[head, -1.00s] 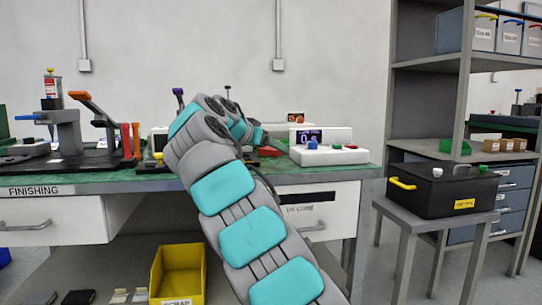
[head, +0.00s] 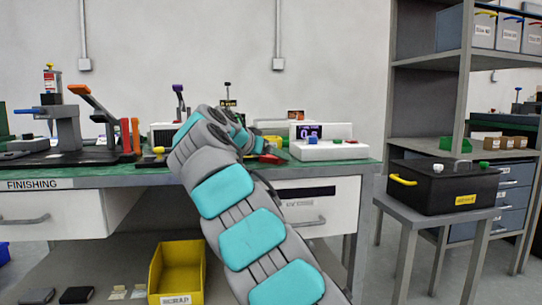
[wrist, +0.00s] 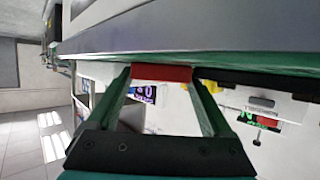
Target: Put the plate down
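A small flat red piece, which I take to be the plate, sits between my gripper's two fingertips (wrist: 162,78) in the wrist view. The red plate (wrist: 162,73) spans the gap, with a finger against each end, and the gripper looks shut on it. In the head view the red plate (head: 270,158) shows just right of my wrist, low over the green bench top (head: 345,163). My arm hides most of the gripper there. I cannot tell whether the plate touches the bench.
A white instrument (head: 328,148) with a lit display and coloured buttons stands right of the gripper. A black press with an orange handle (head: 92,103) is at the left. A yellow bin (head: 177,270) is below the bench. A black box (head: 442,187) stands on a side table.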

